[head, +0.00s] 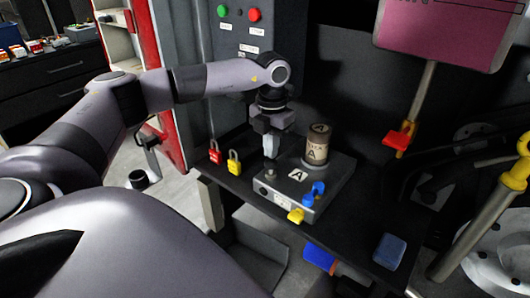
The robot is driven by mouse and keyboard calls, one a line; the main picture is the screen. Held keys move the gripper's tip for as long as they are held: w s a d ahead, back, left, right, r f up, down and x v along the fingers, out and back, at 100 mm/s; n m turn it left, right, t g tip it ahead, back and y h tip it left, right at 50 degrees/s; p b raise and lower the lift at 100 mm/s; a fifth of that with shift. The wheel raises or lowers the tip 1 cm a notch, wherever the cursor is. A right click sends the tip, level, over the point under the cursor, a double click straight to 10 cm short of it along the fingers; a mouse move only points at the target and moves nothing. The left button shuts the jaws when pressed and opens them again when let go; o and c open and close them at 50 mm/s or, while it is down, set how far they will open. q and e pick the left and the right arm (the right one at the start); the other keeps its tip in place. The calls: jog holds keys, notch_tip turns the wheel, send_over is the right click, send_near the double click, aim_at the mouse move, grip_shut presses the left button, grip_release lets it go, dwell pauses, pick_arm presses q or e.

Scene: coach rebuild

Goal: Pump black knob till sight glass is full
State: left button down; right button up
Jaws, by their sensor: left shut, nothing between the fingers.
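A grey box-shaped unit (327,184) marked "A" stands on a dark shelf. A small dark round knob (271,173) stands on its top at the left; I cannot be sure it is the black knob. A tan cylinder (317,146) with "A" labels stands at the back of the unit's top. I cannot make out a sight glass or its level. My left gripper (271,155) points down, shut and empty, just above the small knob; I cannot tell whether they touch. My right gripper is out of view.
Blue (314,193) and yellow (296,215) handles sit at the unit's front right. Red (215,153) and yellow (234,163) padlocks are at the shelf's left. A panel with green and red buttons (254,14) is behind. A blue-grey pad (390,250) lies at right.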

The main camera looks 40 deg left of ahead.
pick_arm(q)
jog(key=shift+f, duration=0.2)
jog(key=shift+f+b, duration=0.95)
jog(key=shift+f, duration=0.75)
jog(key=shift+r, duration=0.15)
notch_tip(320, 180, up, 4)
jog(key=p, duration=0.3)
jog(key=shift+f, duration=0.25)
jog(key=shift+f, duration=0.3)
